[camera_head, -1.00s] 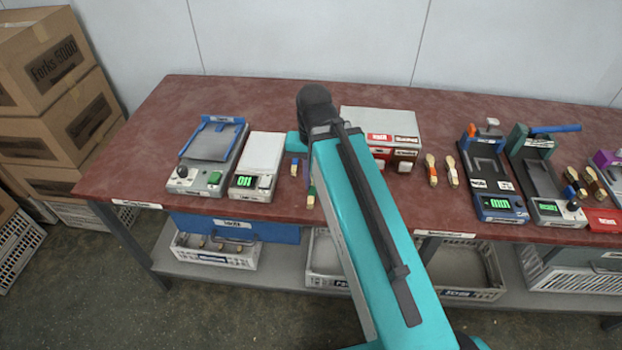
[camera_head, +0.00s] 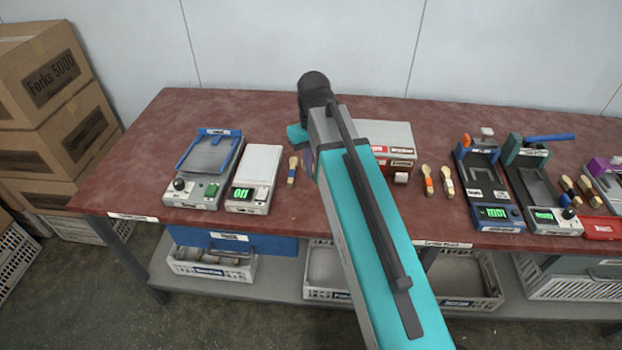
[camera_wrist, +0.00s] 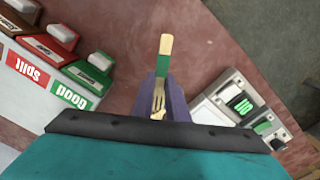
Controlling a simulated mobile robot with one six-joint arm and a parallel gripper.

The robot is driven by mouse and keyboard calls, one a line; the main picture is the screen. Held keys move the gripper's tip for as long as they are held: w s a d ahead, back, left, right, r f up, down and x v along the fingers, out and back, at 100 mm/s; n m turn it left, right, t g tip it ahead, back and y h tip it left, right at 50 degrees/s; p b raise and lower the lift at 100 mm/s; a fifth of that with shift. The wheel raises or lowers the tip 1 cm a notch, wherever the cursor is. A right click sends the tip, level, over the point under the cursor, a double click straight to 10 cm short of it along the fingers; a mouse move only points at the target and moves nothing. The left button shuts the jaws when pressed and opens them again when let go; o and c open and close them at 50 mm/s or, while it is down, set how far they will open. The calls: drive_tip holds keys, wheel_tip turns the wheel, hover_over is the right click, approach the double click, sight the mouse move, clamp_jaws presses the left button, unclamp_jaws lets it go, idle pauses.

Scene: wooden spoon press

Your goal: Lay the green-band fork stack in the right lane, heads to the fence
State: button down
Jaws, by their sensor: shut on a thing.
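My gripper (camera_wrist: 160,88) is shut on the green-band fork stack (camera_wrist: 165,46) in the wrist view. The stack is pale wood with a green band. Its tined heads lie toward my wrist and its handle end points away, between the purple fingers. Left of the arm, a blue-framed tray device (camera_head: 210,153) with a raised rim stands on the bench. Which part is the right lane or the fence, I cannot tell.
A white scale (camera_head: 254,178) stands beside the tray device; its display shows in the wrist view (camera_wrist: 240,103). A labelled grey box (camera_head: 385,137) stands behind my arm. More fork stacks and devices fill the right side.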

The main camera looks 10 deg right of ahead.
drive_tip(key=shift+w+d+r+n, duration=0.15)
drive_tip(key=shift+w+d+n, duration=0.1)
drive_tip(key=shift+w+n, duration=0.3)
drive_tip(key=shift+w+d+r+n, duration=0.1)
drive_tip(key=shift+w+d+n, duration=0.1)
drive_tip(key=shift+w+n, duration=0.35)
drive_tip(key=shift+w+d+r+n, duration=0.15)
drive_tip(key=shift+w+d+n, duration=0.1)
drive_tip(key=shift+w+n, duration=0.25)
